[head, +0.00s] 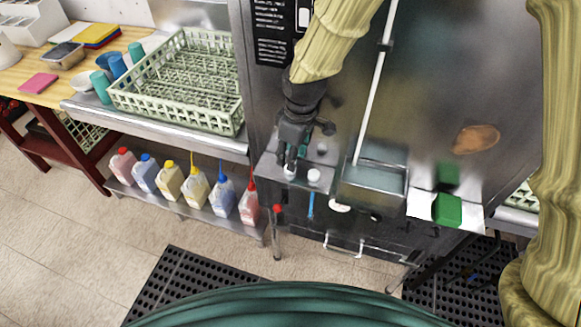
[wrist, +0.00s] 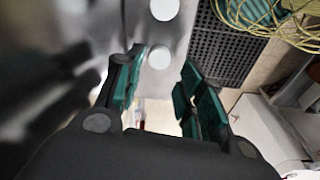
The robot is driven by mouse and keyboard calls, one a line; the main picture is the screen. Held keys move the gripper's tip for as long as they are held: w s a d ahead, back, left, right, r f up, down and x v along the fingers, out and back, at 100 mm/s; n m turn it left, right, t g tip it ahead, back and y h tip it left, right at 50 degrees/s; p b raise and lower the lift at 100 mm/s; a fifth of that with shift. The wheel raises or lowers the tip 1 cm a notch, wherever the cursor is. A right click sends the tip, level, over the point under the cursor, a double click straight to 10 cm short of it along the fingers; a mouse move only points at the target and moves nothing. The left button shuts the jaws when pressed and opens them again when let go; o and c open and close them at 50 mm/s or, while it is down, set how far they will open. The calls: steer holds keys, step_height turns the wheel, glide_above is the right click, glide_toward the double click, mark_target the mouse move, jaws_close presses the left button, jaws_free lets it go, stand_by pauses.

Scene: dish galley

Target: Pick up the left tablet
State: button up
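Two round white tablets rest on a narrow steel ledge (head: 268,170) in front of the steel machine. The left tablet (head: 290,175) is partly hidden under my gripper (head: 291,164). The right tablet (head: 314,177) stands a little to its right, clear of the fingers. In the wrist view my gripper (wrist: 161,66) is open, with its teal-padded fingers spread. One white disc, apparently the left tablet (wrist: 159,57), shows between and beyond the fingertips. The other disc (wrist: 164,9) is further off at the top edge. I cannot tell whether the fingers touch the left tablet.
An open steel basin (head: 372,187) is right of the tablets, with a white rod (head: 373,85) rising at it. A green block (head: 447,209) sits further right on a white surface. A green dish rack (head: 183,80) is on the left counter, above several coloured bottles.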

steer(key=shift+w+a+f+p, duration=0.1)
steer(key=shift+f+p, duration=0.35)
steer(key=shift+f, duration=0.75)
steer(key=shift+w+f+p, duration=0.1)
steer(key=shift+f+p, duration=0.35)
steer(key=shift+f, duration=0.7)
steer(key=shift+c, duration=0.5)
steer(key=c, duration=0.5)
